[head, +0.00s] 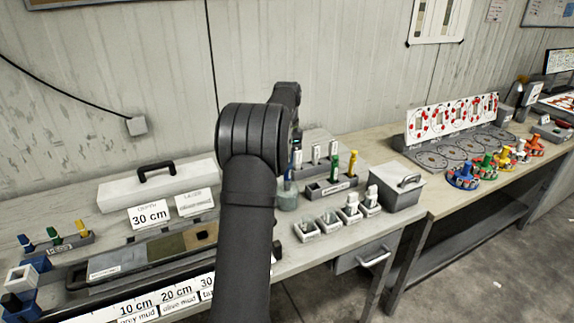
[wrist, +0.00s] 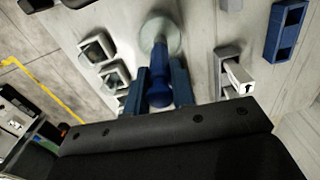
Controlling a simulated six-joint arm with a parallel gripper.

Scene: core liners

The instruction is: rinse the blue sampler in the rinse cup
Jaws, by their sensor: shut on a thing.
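My gripper (wrist: 160,88) is shut on the blue sampler (wrist: 158,92), with one blue finger on each side of its handle. The sampler points away from the wrist camera, and its far end overlaps the clear round rinse cup (wrist: 173,40). The end looks to be inside or over the cup; I cannot tell how deep. In the head view the rinse cup (head: 287,196) stands just right of my forearm, and my arm hides most of the gripper and sampler.
Small square cups (head: 330,222) stand in front of the rinse cup, also left in the wrist view (wrist: 97,48). A rack (head: 325,192) with green and yellow tools and a grey lidded box (head: 397,190) stand right. A core tray (head: 150,252) lies left.

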